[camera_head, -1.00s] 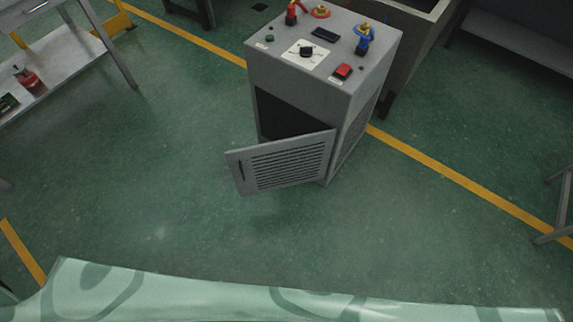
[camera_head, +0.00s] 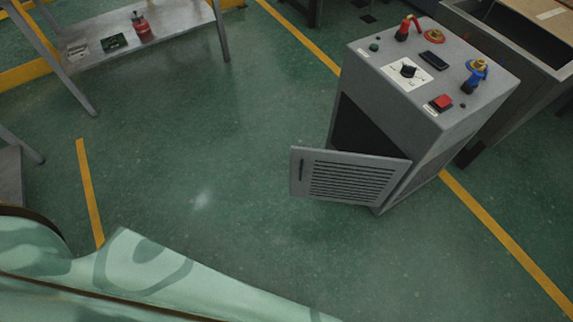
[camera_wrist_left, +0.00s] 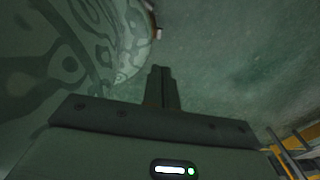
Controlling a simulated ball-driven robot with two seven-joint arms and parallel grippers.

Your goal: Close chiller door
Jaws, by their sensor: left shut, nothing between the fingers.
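The grey chiller (camera_head: 430,95) stands right of centre in the head view, with knobs and valves on its top. Its louvred door (camera_head: 350,178) is swung open, hinged at the right, with its free edge and a dark handle (camera_head: 302,170) at the left. The dark inside (camera_head: 362,130) shows above the door. My left gripper (camera_wrist_left: 161,70) shows only in the left wrist view, its fingers together and empty over green floor, with neither door nor chiller in that view. My right gripper is in no view.
A low shelf (camera_head: 155,38) with a red item stands at the top left. A grey open tank (camera_head: 535,45) stands behind the chiller at the right. Green floor (camera_head: 200,150) in front and left of the door is clear, with yellow lines.

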